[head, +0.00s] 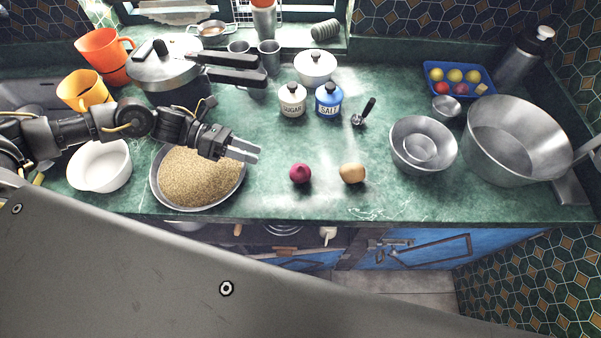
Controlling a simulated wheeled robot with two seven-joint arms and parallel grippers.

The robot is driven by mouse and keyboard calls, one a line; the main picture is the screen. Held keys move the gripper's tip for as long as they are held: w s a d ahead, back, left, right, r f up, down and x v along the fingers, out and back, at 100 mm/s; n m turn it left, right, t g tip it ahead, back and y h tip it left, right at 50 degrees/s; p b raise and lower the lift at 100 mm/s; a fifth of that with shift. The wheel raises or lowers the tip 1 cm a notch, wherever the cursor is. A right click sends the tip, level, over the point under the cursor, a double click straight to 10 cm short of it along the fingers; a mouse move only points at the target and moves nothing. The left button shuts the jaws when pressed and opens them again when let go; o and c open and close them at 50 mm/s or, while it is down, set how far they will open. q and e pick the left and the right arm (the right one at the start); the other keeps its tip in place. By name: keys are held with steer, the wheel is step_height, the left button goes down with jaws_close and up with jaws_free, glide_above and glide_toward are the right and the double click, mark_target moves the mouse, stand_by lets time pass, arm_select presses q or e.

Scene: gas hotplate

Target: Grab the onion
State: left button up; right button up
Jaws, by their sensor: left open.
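A small dark red onion (300,173) lies on the green marble counter, near its front edge. My left gripper (258,152) comes in from the left and is open and empty. Its fingers hang above the right rim of the grain-filled pan, to the left of the onion and apart from it. A tan, potato-like round item (352,173) lies just right of the onion. My right gripper is not in view.
A wide pan of grain (200,178) and a white bowl (100,166) stand at left. Behind the onion are a sugar jar (292,101) and a blue salt jar (328,101). Metal bowls (423,144) and a large pot (515,141) stand at right.

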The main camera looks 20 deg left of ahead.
mark_target(291, 169)
arm_select(q)
steer(key=p+x, duration=0.2)
steer(key=x, duration=0.2)
steer(key=shift+w+d+r, duration=0.1)
steer(key=shift+d, duration=0.15)
steer(key=shift+d+f, duration=0.35)
steer(key=shift+d, duration=0.2)
steer(key=shift+d+p, duration=0.2)
steer(key=shift+p, duration=0.1)
steer(key=p+x, duration=0.2)
steer(key=x, duration=0.2)
steer(key=shift+w+d+f+p, duration=0.1)
steer(key=shift+w+d+p, duration=0.1)
steer(key=shift+p, duration=0.15)
steer(key=shift+d+f, duration=0.15)
steer(key=shift+c, duration=0.6)
steer(key=c, duration=0.5)
